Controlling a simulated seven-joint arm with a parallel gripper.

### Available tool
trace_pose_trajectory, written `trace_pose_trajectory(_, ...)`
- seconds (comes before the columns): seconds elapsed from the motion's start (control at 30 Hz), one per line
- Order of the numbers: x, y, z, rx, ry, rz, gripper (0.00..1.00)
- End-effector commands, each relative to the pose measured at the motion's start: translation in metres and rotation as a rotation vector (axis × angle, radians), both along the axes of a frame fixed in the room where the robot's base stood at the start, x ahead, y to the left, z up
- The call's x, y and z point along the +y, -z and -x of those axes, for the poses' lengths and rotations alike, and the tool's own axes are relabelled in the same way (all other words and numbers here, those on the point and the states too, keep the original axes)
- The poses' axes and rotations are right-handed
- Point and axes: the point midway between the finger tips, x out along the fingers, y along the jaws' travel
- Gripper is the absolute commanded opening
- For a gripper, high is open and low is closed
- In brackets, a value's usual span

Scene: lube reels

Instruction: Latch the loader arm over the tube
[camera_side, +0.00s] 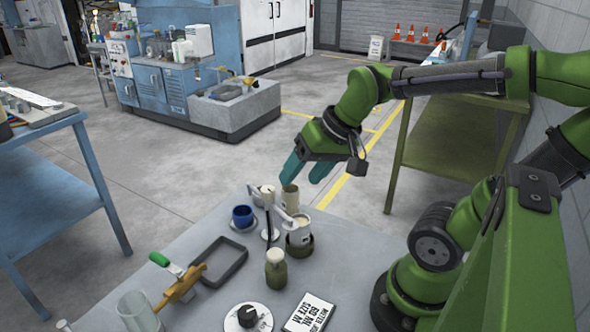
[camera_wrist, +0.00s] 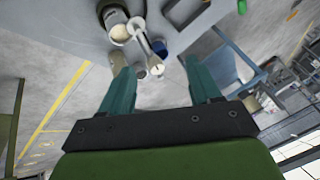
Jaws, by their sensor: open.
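My gripper (camera_side: 302,180) hangs above the far part of the grey table, its two teal fingers open and apart with nothing between them. Below it stands a tan tube (camera_side: 290,198), upright, partly behind other parts. The pale loader arm (camera_side: 283,211) runs between a white-capped post and an olive canister (camera_side: 299,243) with a cream top. In the wrist view the loader arm (camera_wrist: 143,42) shows beyond the fingers (camera_wrist: 160,72), and the tan tube (camera_wrist: 117,64) is partly hidden by the left finger. I cannot tell whether the arm touches the tube.
A blue cup (camera_side: 242,213) stands left of the post. An olive bottle (camera_side: 276,270), dark tray (camera_side: 213,270), brass valve with green handle (camera_side: 180,283), clear beaker (camera_side: 140,312), black knob (camera_side: 248,316) and printed card (camera_side: 309,313) sit nearer.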

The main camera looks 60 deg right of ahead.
Motion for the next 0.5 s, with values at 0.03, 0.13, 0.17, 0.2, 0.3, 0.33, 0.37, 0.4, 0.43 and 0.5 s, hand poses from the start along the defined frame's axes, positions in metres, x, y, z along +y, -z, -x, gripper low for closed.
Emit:
trace_pose_trajectory(0.03,0.008,-0.004,0.004,-0.031,-0.033,0.009,0.63)
trace_pose_trajectory(0.13,0.019,-0.010,0.011,-0.078,-0.082,0.020,0.63)
trace_pose_trajectory(0.17,0.023,-0.013,0.012,-0.090,-0.095,0.021,0.63)
trace_pose_trajectory(0.2,0.026,-0.015,0.014,-0.103,-0.110,0.021,0.63)
trace_pose_trajectory(0.3,0.034,-0.020,0.018,-0.128,-0.139,0.022,0.63)
trace_pose_trajectory(0.33,0.035,-0.021,0.018,-0.133,-0.145,0.021,0.63)
trace_pose_trajectory(0.37,0.037,-0.022,0.018,-0.137,-0.152,0.022,0.63)
trace_pose_trajectory(0.4,0.038,-0.023,0.019,-0.139,-0.158,0.021,0.63)
trace_pose_trajectory(0.43,0.039,-0.023,0.019,-0.142,-0.161,0.021,0.63)
trace_pose_trajectory(0.5,0.040,-0.024,0.019,-0.144,-0.164,0.021,0.63)
